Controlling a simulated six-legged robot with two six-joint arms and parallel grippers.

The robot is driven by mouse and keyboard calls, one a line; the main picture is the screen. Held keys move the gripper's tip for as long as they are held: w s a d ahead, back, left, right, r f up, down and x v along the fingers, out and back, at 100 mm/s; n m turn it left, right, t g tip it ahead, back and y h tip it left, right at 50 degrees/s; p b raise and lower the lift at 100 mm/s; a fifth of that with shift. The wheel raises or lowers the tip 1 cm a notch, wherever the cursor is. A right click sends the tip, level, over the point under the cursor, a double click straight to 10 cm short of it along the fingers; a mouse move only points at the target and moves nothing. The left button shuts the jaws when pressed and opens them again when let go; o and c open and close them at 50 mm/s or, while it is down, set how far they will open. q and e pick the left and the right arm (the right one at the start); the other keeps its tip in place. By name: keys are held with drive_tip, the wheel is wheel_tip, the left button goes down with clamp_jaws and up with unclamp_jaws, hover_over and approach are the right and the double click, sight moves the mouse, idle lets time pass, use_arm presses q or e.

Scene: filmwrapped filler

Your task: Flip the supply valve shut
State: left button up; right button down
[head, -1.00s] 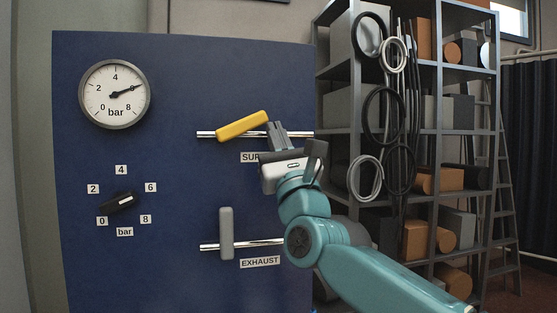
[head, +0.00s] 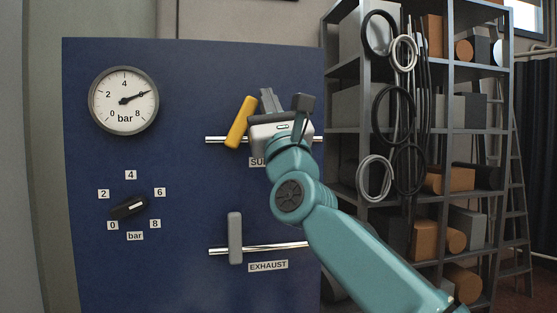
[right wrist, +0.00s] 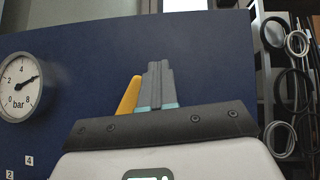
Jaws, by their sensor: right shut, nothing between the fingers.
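The yellow supply valve handle (head: 241,122) sits on the upper horizontal pipe (head: 215,139) of the blue panel. It is tilted steeply, its top leaning to the right. My right gripper (head: 267,99) is shut and empty, just right of the handle's upper part. In the right wrist view the shut fingers (right wrist: 157,85) stand right beside the yellow handle (right wrist: 129,96), which they partly hide; I cannot tell whether they touch. The supply label (head: 257,162) is mostly covered by my right arm. My left gripper is not in view.
The grey exhaust handle (head: 235,238) stands upright across the lower pipe (head: 285,246). A pressure gauge (head: 124,100) reads about 6 bar. A black knob (head: 128,207) sits below it. A shelf rack with hanging hoses (head: 392,115) stands right of the panel.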

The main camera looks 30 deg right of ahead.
drive_tip(key=shift+w+a+r+n+y+p, duration=0.1)
drive_tip(key=shift+a+r+n+y+p, duration=0.1)
drive_tip(key=shift+n+y, duration=0.45)
drive_tip(key=shift+a+r+n+y+p, duration=0.1)
drive_tip(key=shift+a+n+y, duration=0.05)
drive_tip(key=shift+n+y, duration=0.45)
idle(0.4)
drive_tip(key=b+v, duration=0.9)
drive_tip(key=v, duration=0.7)
drive_tip(key=shift+s, duration=0.25)
drive_tip(key=shift+f, duration=0.1)
